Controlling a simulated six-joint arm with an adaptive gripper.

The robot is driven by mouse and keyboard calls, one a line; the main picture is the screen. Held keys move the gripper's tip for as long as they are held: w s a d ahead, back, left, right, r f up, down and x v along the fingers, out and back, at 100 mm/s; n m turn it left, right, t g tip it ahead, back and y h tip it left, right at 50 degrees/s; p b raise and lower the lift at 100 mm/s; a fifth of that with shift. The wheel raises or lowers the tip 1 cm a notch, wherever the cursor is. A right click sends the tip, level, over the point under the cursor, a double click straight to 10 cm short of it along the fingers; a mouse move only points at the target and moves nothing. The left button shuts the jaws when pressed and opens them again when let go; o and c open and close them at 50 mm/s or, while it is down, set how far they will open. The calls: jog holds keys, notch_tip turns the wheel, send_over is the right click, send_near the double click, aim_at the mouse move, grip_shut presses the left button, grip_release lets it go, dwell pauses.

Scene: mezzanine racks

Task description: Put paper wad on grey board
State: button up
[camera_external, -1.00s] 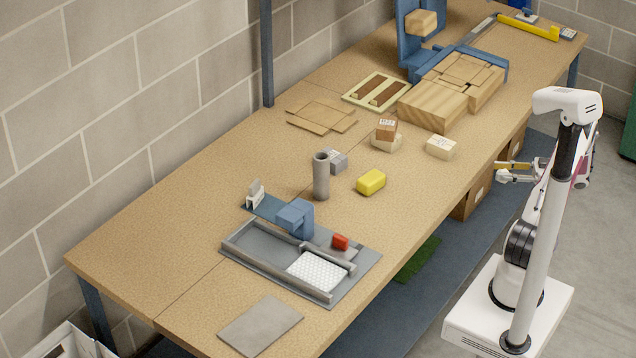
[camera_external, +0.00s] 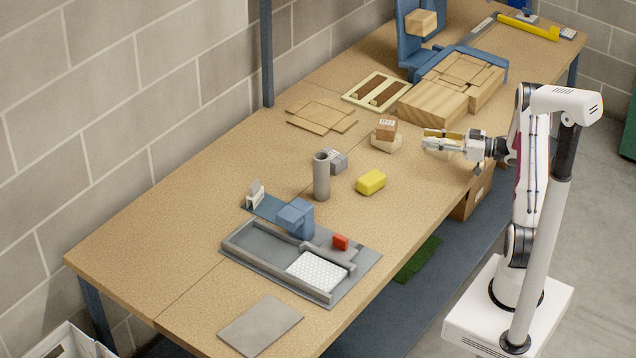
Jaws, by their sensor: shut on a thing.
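The paper wad (camera_external: 436,145), a small pale cream block, is at the right front edge of the bench, mostly hidden by my gripper. My gripper (camera_external: 438,142) reaches in from the right, low over the bench, and is shut on the wad. I cannot tell whether the wad still touches the bench. The grey board (camera_external: 260,325) is a flat, bare plate lying at the near left end of the bench, far from my gripper.
Between them are a yellow block (camera_external: 371,182), an upright grey cylinder (camera_external: 321,177) and a grey tray fixture (camera_external: 345,292) with a blue block and a red piece. A small brown box on a pale block (camera_external: 386,131) stands just left of my gripper. Wooden blocks (camera_external: 435,103) lie behind.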

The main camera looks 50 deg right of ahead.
jog(key=w+a+r+m+t+h, duration=0.1)
jog(key=w+a+r+m+h, duration=0.2)
jog(key=w+a, duration=1.2)
jog(key=s+a+h, duration=0.1)
jog(key=a+h, duration=0.1)
jog(key=a, duration=0.6)
jog(key=s+a+f+m+h, duration=0.1)
jog(key=a, duration=0.8)
jog(key=shift+s+a+h, duration=0.15)
jog(key=shift+s+h, duration=0.2)
jog(key=shift+h, duration=0.05)
jog(key=shift+r, duration=0.15)
